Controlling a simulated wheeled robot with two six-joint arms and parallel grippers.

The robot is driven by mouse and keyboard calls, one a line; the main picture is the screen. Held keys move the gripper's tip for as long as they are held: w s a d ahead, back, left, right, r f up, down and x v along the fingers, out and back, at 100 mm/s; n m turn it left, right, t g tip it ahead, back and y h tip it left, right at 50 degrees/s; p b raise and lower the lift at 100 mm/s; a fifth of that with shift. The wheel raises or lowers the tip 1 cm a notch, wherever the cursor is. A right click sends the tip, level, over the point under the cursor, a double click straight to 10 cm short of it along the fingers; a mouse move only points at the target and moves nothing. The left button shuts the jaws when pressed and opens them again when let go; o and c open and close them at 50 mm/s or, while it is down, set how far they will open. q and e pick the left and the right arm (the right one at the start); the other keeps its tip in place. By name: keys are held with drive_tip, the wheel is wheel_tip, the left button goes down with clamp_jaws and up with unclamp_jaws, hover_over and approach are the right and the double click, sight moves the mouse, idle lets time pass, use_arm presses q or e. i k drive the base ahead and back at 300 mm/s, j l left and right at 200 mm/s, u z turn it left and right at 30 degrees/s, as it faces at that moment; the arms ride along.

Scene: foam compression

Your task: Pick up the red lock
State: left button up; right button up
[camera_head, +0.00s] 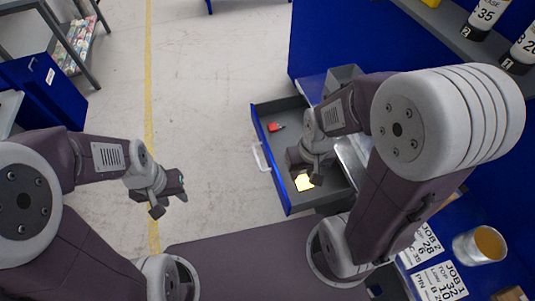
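The red lock (276,127) is a small red block with a dark part at its right end. It lies inside the open drawer (265,150), near the far left corner of the drawer's floor. My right gripper (304,176) hangs over the front part of the drawer, nearer to me than the lock and apart from it. Its fingers point down and are partly hidden by its own body, so I cannot tell how far they are apart. My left gripper (171,207) is out over the bare floor, left of the drawer. Its fingers are apart with nothing between them.
A yellow piece (304,182) lies in the drawer under my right gripper. The drawer has a blue front with a white handle (260,157). A blue cabinet wall (340,45) rises behind it. A jar (480,245) and labelled cards (437,283) are at the lower right.

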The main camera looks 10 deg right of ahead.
sight(272, 127)
drive_tip(key=k+z, duration=0.15)
drive_tip(key=z, duration=0.35)
drive_tip(key=k+z, duration=0.15)
drive_tip(key=z, duration=0.3)
drive_tip(key=k+z, duration=0.2)
drive_tip(key=z, duration=0.3)
drive_tip(key=k+l+z, duration=0.1)
drive_tip(key=z, duration=0.35)
drive_tip(key=k+l+z, duration=0.1)
drive_tip(key=z, duration=0.4)
drive_tip(key=l+z, duration=0.45)
drive_tip(key=k+l+z, duration=0.1)
drive_tip(key=z, duration=0.4)
drive_tip(key=u, duration=2.85)
